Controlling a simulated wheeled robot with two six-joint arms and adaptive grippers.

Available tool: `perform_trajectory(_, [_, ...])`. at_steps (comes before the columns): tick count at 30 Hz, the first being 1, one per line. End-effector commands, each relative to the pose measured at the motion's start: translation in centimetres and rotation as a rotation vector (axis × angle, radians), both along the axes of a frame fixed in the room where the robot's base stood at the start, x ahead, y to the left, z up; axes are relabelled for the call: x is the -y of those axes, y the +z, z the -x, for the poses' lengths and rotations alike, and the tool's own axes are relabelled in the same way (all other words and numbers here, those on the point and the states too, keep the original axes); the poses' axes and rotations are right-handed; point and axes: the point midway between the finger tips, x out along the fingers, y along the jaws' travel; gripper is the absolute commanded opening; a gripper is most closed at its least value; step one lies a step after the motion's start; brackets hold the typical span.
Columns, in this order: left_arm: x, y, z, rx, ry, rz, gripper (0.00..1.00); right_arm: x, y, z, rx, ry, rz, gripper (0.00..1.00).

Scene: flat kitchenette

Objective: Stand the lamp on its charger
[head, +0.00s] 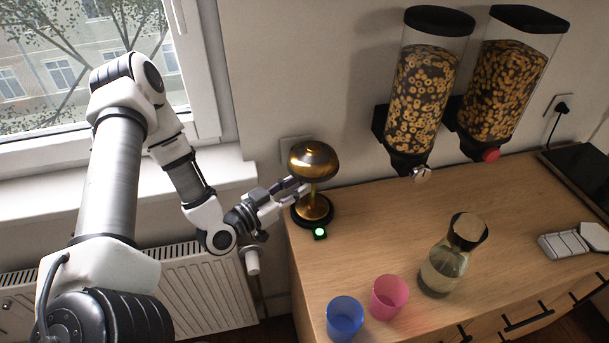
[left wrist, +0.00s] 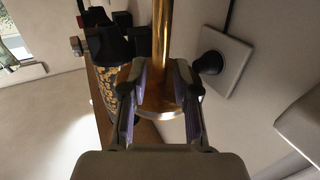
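The gold lamp (head: 314,157) has a domed shade and a thin stem. It stands upright at the counter's left back corner, on the round black charger (head: 325,223), whose small light glows green. My left gripper (head: 303,188) reaches in from the left at the height of the stem. My right gripper is not in view.
A blue cup (head: 345,318), a pink cup (head: 389,297) and a stoppered glass carafe (head: 443,268) stand on the counter's front. Two cereal dispensers (head: 420,95) hang on the wall. A wall socket (left wrist: 222,62) is near the lamp. The counter's middle is clear.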

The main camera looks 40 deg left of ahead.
Motion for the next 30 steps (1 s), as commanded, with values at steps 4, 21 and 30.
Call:
perform_trajectory(4, [-0.4, 0.3, 1.4, -0.001, 0.003, 0.001, 0.30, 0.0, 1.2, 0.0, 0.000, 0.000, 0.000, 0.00])
perform_trajectory(21, [-1.4, 0.1, 6.0, 0.001, 0.001, -0.001, 0.30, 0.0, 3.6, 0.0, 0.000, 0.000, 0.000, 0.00])
perform_trajectory(30, [-1.4, 0.0, 5.9, 0.001, 0.001, -0.001, 0.30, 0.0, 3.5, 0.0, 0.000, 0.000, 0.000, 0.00])
